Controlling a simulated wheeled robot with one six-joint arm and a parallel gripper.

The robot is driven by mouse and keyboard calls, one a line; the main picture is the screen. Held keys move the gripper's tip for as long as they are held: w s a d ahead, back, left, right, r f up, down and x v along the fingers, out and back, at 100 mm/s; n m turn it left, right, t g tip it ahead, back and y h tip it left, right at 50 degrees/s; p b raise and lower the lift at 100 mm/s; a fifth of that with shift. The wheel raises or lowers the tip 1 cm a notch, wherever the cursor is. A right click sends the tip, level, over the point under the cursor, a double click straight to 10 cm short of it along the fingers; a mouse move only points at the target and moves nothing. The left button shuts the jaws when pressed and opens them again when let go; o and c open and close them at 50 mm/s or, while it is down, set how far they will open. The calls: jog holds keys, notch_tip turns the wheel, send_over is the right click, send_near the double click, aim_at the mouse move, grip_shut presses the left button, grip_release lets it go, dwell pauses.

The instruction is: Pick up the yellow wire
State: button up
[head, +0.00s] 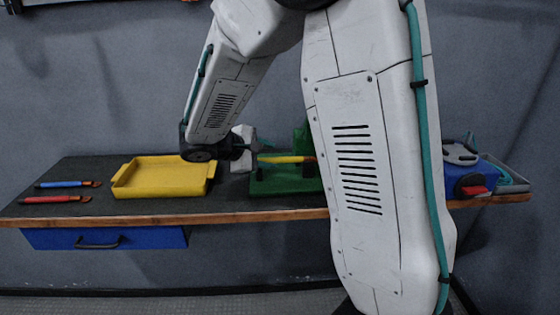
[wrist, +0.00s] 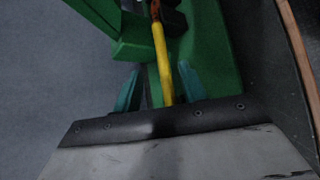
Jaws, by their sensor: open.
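The yellow wire (head: 282,159) lies level over the green fixture (head: 288,184) in the head view, with an orange-red end at its right. In the wrist view the yellow wire (wrist: 163,60) runs from the orange part near a black holder (wrist: 173,20) down between the two teal fingers of my gripper (wrist: 159,70). The fingers stand apart, one on each side of the wire, with gaps visible. The wire's near end is hidden behind my gripper's body. In the head view my gripper (head: 252,150) is at the wire's left end, its fingers hard to make out.
A yellow tray (head: 117,184) sits on the dark bench left of the fixture. A blue tool (head: 62,184) and a red tool (head: 55,199) lie at far left. A blue item (head: 478,175) stands at right. My arm hides part of the bench.

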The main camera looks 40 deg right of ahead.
aim_at(281, 158)
jog(key=x, duration=0.4)
jog(key=shift+f, duration=0.25)
grip_shut()
jog(key=shift+r, duration=0.1)
